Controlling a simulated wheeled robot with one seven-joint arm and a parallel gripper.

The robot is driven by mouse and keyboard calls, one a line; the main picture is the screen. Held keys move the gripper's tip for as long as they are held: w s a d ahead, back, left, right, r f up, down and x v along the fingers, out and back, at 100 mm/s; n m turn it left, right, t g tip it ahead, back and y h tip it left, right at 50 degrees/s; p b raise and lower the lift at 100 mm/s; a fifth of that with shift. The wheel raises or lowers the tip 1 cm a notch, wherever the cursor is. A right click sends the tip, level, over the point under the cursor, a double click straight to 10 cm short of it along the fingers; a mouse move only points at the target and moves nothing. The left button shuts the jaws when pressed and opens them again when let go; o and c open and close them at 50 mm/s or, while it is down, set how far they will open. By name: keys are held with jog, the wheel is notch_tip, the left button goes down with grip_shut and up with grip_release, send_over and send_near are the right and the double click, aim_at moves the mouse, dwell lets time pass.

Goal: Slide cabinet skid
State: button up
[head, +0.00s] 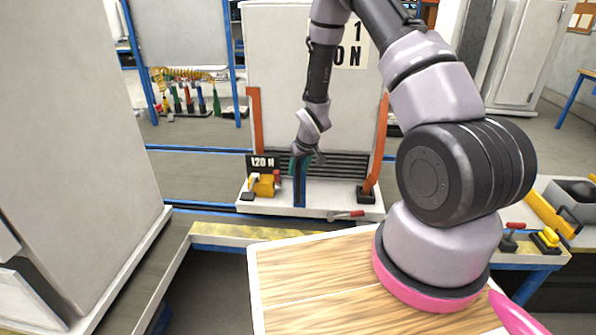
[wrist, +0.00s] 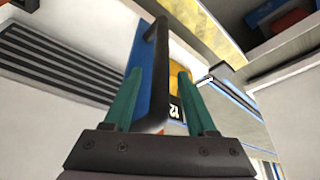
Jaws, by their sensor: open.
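The white cabinet (head: 275,70) stands upright on a pale skid (head: 325,206) behind the wooden top. A blue upright bar (head: 299,190) rises at the skid's front. My gripper (head: 303,160) is at the top of this bar, in front of the cabinet's dark grille. In the wrist view my gripper (wrist: 158,75) shows two green fingers, spread apart.
Orange posts (head: 257,120) flank the cabinet. A large grey cabinet (head: 80,140) blocks the left.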

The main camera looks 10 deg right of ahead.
jog(key=shift+w+f, duration=0.2)
jog(key=shift+f, duration=0.35)
grip_shut()
dwell(1.1)
